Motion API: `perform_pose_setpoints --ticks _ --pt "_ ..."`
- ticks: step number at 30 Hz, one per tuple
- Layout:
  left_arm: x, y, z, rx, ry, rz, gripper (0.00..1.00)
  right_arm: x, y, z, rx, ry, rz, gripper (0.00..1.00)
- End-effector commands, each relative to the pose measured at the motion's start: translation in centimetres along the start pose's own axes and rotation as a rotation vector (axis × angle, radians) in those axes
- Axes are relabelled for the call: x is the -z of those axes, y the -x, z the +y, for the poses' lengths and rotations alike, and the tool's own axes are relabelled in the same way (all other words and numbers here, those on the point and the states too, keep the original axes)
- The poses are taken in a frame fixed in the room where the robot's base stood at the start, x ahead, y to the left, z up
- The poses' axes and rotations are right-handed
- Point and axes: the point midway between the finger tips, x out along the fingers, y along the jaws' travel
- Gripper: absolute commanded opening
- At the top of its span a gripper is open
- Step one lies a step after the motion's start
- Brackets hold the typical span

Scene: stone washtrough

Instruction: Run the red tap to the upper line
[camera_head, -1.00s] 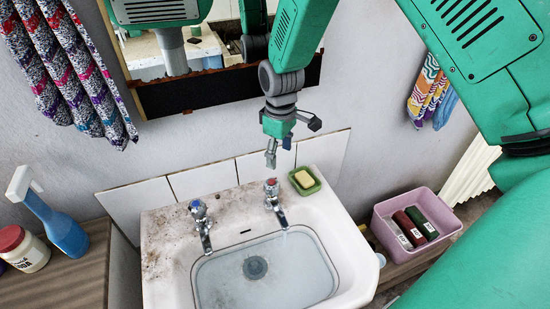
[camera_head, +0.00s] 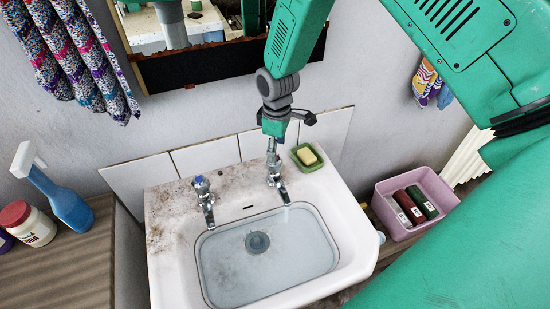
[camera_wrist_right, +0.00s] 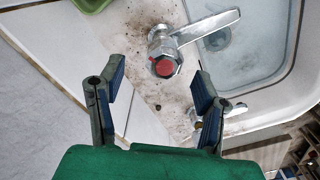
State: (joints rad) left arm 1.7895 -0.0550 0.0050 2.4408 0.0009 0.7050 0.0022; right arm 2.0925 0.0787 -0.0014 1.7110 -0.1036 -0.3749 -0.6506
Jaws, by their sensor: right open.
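The red tap (camera_head: 275,181) stands at the back right of the white basin (camera_head: 357,235). Its red-marked top shows in the wrist view (camera_wrist_right: 166,67), with its chrome spout pointing over the basin. My right gripper (camera_head: 272,148) is directly above this tap, pointing down and hiding its top in the head view. In the wrist view my right gripper (camera_wrist_right: 157,85) is open, its fingers on either side of the red top; contact cannot be told. The blue tap (camera_head: 203,190) is to the left. The bowl appears to hold clear water (camera_head: 295,255); flow from the red tap is unclear. My left gripper is out of view.
A green dish (camera_head: 309,167) with yellow soap (camera_head: 306,154) sits close right of the red tap. A mirror (camera_head: 230,62) hangs behind my arm. A pink bin (camera_head: 414,205) stands right; a blue spray bottle (camera_head: 55,193) and white jar (camera_head: 32,227) stand left.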

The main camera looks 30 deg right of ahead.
Motion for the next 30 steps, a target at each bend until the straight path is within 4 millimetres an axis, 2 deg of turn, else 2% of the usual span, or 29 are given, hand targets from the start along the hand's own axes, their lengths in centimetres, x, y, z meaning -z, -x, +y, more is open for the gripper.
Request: perform_pose_setpoints --ticks 3,9,20,21,25,30 --pt "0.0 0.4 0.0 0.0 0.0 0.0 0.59 0.1 -2.2 -0.2 0.0 0.001 -0.003 0.59" --pt "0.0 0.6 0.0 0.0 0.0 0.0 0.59 0.1 -4.6 -0.1 -0.001 0.001 -0.001 0.59" --pt "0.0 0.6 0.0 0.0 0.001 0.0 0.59 0.0 -5.3 0.1 0.0 0.001 0.002 0.59" --pt "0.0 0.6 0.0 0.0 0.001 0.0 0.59 0.0 -5.3 0.1 0.0 0.001 0.002 0.55" --pt "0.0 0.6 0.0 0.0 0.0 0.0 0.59 0.0 -5.3 0.1 -0.001 0.0 0.001 0.09" --pt "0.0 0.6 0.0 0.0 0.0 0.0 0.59 0.0 -5.2 0.2 -0.003 -0.001 0.002 0.09"
